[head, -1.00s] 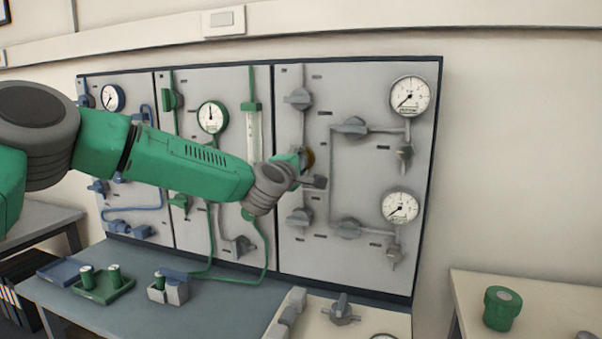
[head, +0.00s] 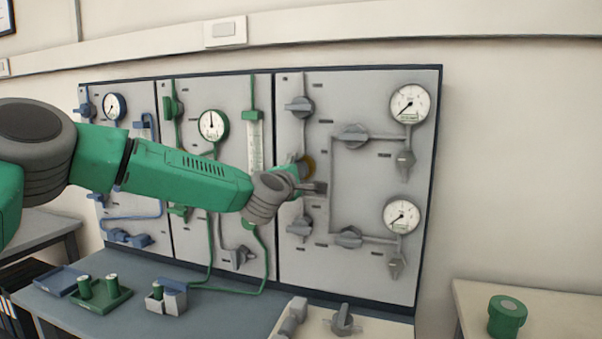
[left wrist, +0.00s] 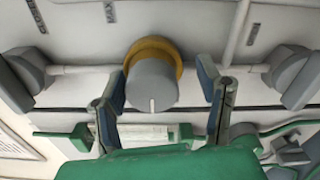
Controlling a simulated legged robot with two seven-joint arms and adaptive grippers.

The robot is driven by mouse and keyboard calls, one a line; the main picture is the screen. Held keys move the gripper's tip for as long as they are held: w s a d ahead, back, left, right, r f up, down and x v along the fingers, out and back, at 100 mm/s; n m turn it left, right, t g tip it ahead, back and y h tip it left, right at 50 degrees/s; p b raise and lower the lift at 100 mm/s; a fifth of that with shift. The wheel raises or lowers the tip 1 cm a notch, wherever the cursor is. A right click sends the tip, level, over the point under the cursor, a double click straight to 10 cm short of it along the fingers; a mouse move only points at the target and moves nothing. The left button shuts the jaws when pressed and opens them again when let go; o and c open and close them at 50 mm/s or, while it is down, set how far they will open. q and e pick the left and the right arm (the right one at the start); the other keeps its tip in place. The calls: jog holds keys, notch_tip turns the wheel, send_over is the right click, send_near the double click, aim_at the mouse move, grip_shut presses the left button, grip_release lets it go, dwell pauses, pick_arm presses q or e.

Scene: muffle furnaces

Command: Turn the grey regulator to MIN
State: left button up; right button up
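The grey regulator (left wrist: 152,85) is a round knob with a yellow ring behind it, on the grey right-hand panel (head: 375,185). In the left wrist view its white mark faces the gripper side, at the bottom of the picture. A MAX label (left wrist: 110,11) shows at the top; no MIN label is readable. My left gripper (left wrist: 160,72) is open, one finger on each side of the knob. A gap shows on the right side; contact on the left cannot be told. In the head view my left gripper (head: 306,178) hides most of the knob. My right gripper is not in view.
Grey valves, including a lower one (head: 300,225) and an upper one (head: 300,106), stick out near the gripper. Two gauges (head: 410,104) are at the panel's right. Green cylinders stand on a green tray (head: 100,301) on the bench below. A green container (head: 507,316) stands at lower right.

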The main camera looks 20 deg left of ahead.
pick_arm(q)
jog(key=shift+s+a+r, duration=0.1)
jog(key=shift+s+r, duration=0.05)
jog(key=shift+r, duration=0.05)
jog(key=s, duration=1.1)
jog(key=shift+s+a+f, duration=0.15)
jog(key=shift+s+a, duration=0.1)
jog(key=shift+s, duration=0.05)
